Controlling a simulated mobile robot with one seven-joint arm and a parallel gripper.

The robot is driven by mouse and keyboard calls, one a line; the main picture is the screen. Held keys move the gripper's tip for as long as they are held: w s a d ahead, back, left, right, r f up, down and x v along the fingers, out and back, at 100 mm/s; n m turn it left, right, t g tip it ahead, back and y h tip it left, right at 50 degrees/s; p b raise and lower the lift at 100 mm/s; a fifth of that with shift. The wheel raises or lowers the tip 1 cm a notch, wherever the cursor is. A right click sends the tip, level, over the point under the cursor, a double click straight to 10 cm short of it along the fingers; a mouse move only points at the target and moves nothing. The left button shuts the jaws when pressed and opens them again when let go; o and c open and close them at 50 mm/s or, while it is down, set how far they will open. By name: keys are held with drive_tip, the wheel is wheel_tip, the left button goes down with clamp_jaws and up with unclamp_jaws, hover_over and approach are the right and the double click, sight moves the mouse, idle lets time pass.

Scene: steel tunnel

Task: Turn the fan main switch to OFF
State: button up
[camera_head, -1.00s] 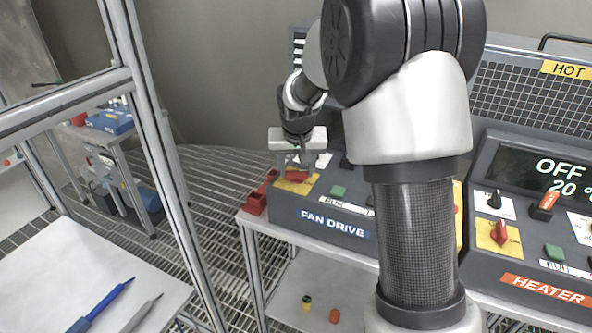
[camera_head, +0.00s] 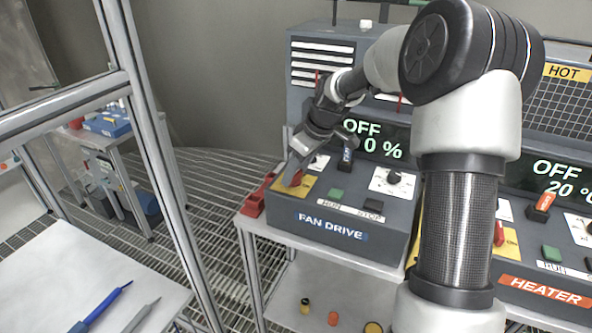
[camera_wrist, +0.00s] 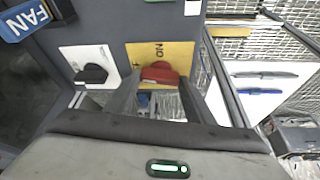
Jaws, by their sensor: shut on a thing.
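The fan main switch (camera_head: 296,179) is a red knob on a yellow plate (camera_head: 306,187) at the left end of the grey FAN DRIVE panel (camera_head: 335,205). My gripper (camera_head: 291,174) reaches down onto it, tilted, and partly covers it. In the wrist view the red knob (camera_wrist: 160,72) sits between the two fingers of my gripper (camera_wrist: 160,79), which are shut on it. The yellow plate (camera_wrist: 170,50) carries the word ON, seen upside down. The knob's exact pointing is hard to tell. The fan display (camera_head: 372,140) reads OFF and 0 %.
A black knob on a white plate (camera_wrist: 92,72) is beside the switch. A green button (camera_head: 337,193) and a black button (camera_head: 372,205) are on the panel front. A red lockout-like part (camera_head: 255,200) is at the panel's left. The HEATER panel (camera_head: 545,288) stands right.

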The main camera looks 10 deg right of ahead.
drive_tip(key=shift+d+n+g, duration=0.1)
drive_tip(key=shift+n+g, duration=0.3)
drive_tip(key=shift+n, duration=0.7)
drive_tip(key=o, duration=1.1)
drive_tip(key=shift+c, duration=0.2)
drive_tip(key=shift+y, duration=0.3)
drive_tip(key=shift+r, duration=0.1)
drive_tip(key=v, duration=1.7)
drive_tip(key=shift+r, duration=0.2)
